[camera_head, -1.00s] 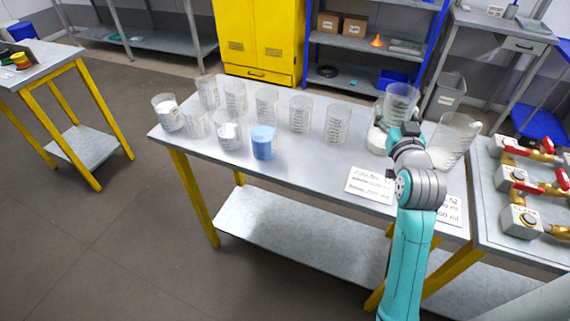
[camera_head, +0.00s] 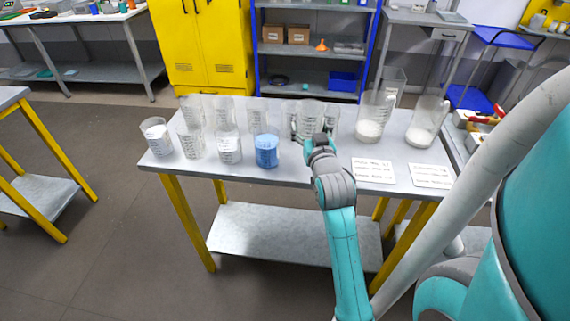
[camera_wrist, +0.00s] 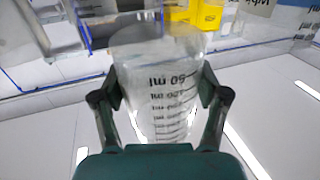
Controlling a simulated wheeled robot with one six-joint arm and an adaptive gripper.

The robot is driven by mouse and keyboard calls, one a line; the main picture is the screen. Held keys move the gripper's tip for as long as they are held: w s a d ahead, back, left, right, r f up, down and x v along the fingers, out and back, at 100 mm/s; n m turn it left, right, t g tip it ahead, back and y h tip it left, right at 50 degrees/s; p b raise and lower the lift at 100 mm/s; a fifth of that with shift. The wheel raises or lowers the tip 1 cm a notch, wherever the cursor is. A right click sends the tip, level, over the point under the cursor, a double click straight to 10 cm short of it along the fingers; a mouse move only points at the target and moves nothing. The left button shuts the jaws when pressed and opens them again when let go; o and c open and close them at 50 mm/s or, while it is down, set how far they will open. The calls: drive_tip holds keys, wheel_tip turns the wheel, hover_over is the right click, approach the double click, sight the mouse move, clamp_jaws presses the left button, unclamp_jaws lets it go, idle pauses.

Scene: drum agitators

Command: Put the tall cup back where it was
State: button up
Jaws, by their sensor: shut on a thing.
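My gripper (camera_head: 312,130) is shut on a clear graduated cup (camera_head: 309,113), which stands upright between the fingers at the right end of the rows of clear cups. In the wrist view my gripper (camera_wrist: 160,88) has one finger on each side of the clear cup (camera_wrist: 165,75). Its dark scale marks face me, and it looks empty. I cannot tell whether its base touches the table (camera_head: 290,172). My gripper and wrist hide part of it and blur it with the clear cups behind.
Several clear cups stand close on the left, including one with blue contents (camera_head: 266,152) and a cup with white contents (camera_head: 157,136). Two larger jugs (camera_head: 373,115) (camera_head: 428,117) with white contents stand right. Two printed cards (camera_head: 372,171) (camera_head: 431,176) lie in front.

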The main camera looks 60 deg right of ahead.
drive_tip(key=f, duration=0.4)
drive_tip(key=shift+a+f, duration=0.2)
drive_tip(key=shift+f, duration=0.1)
drive_tip(key=shift+d+f, duration=0.1)
drive_tip(key=shift+f, duration=2.3)
drive_tip(key=shift+f, duration=0.1)
drive_tip(key=o, duration=1.5)
drive_tip(key=shift+c, duration=0.2)
